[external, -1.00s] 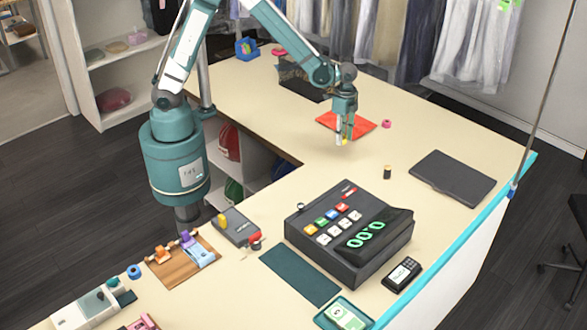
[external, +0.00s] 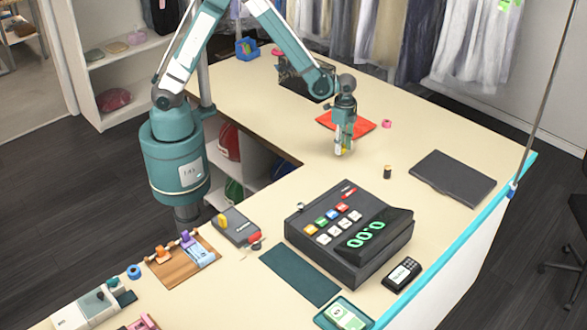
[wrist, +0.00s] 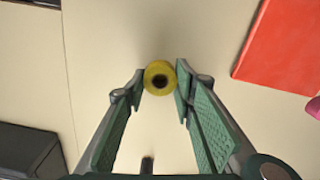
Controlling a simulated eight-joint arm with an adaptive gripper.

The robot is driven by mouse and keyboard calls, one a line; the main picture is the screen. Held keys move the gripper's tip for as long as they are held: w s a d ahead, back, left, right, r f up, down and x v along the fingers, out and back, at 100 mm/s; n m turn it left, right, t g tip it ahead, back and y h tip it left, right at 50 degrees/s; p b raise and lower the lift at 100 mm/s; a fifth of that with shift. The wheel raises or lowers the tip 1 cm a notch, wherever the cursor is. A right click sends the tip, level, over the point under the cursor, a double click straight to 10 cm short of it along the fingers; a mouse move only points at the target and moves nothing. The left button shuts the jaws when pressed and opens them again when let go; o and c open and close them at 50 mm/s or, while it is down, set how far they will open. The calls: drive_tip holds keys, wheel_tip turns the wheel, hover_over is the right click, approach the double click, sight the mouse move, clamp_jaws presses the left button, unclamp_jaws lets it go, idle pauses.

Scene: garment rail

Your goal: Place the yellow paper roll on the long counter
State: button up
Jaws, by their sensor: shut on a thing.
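The yellow paper roll (wrist: 160,89) sits between my fingertips in the wrist view, seen end-on with its dark core showing. My gripper (external: 343,150) is shut on it, pointing down over the long counter (external: 300,180). In the external view the fingers mostly hide the roll. It is low, close to the counter top, in front of the red folder; I cannot tell whether it touches the surface.
The red folder (external: 352,118) lies just behind my gripper, with a pink roll (external: 387,124) beside it. A small dark roll (external: 387,172) stands to the right. A cash register (external: 345,235) and a closed dark laptop (external: 452,178) are nearer the front. Bare counter surrounds the gripper.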

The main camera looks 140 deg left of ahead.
drive_tip(key=shift+f, duration=0.85)
drive_tip(key=shift+f, duration=0.15)
drive_tip(key=o, duration=0.8)
drive_tip(key=shift+r, duration=6.15)
